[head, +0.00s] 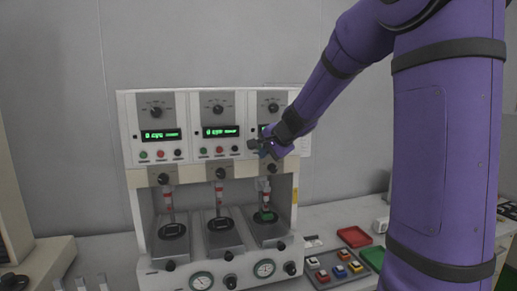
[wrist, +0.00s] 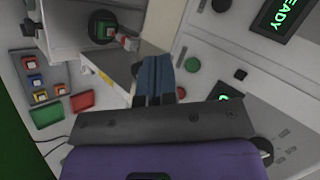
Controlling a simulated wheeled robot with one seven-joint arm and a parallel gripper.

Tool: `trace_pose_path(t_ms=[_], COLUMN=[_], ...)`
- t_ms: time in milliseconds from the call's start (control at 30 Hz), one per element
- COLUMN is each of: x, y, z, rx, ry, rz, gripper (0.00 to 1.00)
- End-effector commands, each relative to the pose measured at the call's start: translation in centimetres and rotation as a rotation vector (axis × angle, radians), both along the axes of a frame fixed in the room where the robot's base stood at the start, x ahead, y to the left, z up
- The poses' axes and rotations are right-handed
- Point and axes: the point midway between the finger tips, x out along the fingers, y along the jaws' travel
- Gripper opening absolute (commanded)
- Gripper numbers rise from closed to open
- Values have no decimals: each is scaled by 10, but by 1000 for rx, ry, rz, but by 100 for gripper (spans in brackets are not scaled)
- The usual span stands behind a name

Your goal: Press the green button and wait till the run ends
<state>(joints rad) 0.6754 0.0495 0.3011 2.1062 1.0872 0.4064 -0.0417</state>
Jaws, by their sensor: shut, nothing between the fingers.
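A white test machine (head: 126,130) with three stations stands against the wall. Each station has a green display, and the left and middle ones show small round buttons below. In the wrist view a green button (wrist: 192,64) sits just right of my fingertips, with a red button (wrist: 181,92) partly hidden beside it. My gripper (head: 262,151) is shut and empty in front of the right station's button row, covering part of it. In the wrist view my gripper (wrist: 155,62) appears apart from the green button. The right display (wrist: 223,97) is mostly hidden; the middle display (wrist: 272,17) reads READY.
Below the panel are three bays with knobs and plungers. Right of the machine lie a red tray (head: 354,237), a green tray (head: 374,258) and several small coloured switches (head: 339,271).

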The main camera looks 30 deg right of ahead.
Motion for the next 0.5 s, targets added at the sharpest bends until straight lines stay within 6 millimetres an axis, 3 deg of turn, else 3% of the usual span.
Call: trace_pose_path(t_ms=[200,500], x=[24,38], y=[-7,-11], z=[0,0], rx=[1,1], ry=[1,0], rz=[1,1], gripper=[0,0])
